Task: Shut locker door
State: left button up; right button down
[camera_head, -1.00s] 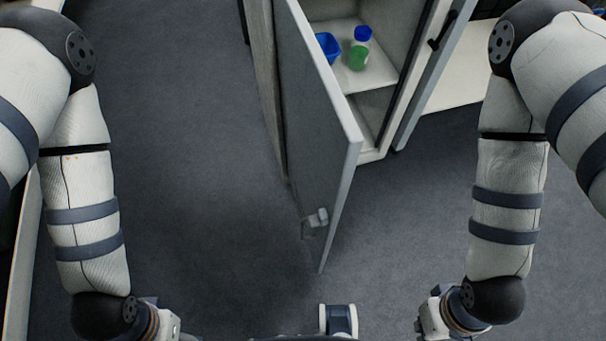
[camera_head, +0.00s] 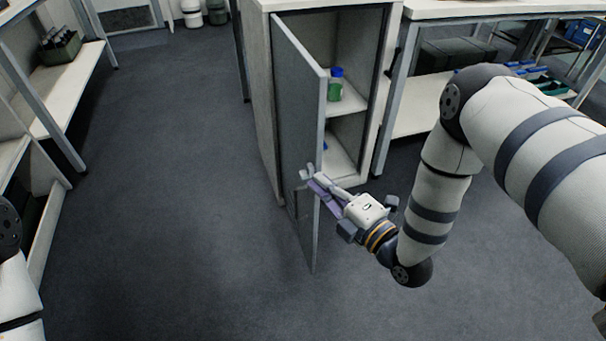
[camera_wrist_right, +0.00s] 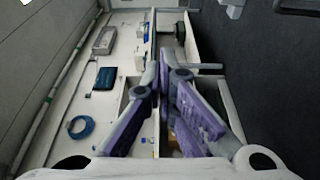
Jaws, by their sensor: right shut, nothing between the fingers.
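The grey locker door (camera_head: 298,110) stands open in the head view, swung out toward me from the pale locker (camera_head: 262,100). My right gripper (camera_head: 310,178) is shut and empty, with its fingertips at the free edge of the door, about mid-height. I cannot tell whether they touch it. The fingers hide part of the edge and probably the handle. The closed fingers (camera_wrist_right: 166,62) with purple pads also show in the right wrist view. My left gripper is out of view; only part of that arm shows at the lower left.
A green bottle with a blue cap (camera_head: 335,86) stands on a shelf inside the locker. A white bench (camera_head: 420,98) adjoins the locker on the right. A shelving unit (camera_head: 72,85) stands at the left. The dark floor (camera_head: 170,200) left of the door is clear.

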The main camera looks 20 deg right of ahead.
aim_at(312, 153)
jog(key=w, duration=0.6)
jog(key=w+b, duration=0.1)
jog(key=w, duration=0.3)
jog(key=shift+d, duration=0.4)
